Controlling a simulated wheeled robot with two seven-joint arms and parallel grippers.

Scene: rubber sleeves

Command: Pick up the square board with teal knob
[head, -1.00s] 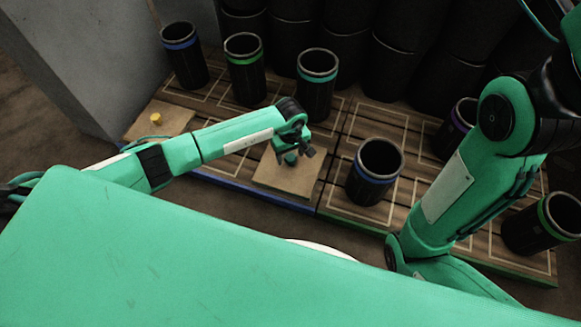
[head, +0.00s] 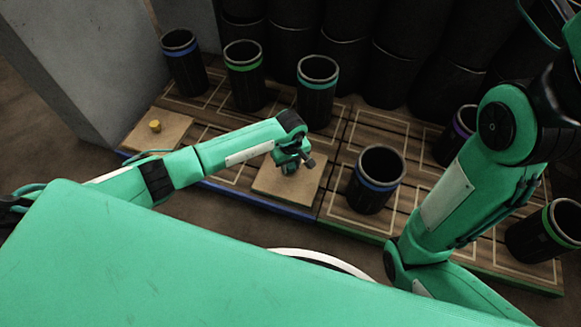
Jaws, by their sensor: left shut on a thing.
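The square board (head: 291,192) is light wood and lies by the front edge of the pallet, left of the middle seam. My left gripper (head: 290,169) is over the board's centre and shut on its teal knob, which is mostly hidden by the fingers. I cannot tell whether the board is lifted off the pallet. My right arm (head: 447,196) is at the right, and its gripper is out of view.
Another square board (head: 165,137) with a yellow knob (head: 155,125) lies at the left end. Black sleeves with blue (head: 184,65), green (head: 245,76) and teal (head: 317,92) bands stand behind. A blue-banded sleeve (head: 374,181) stands close right of the held board.

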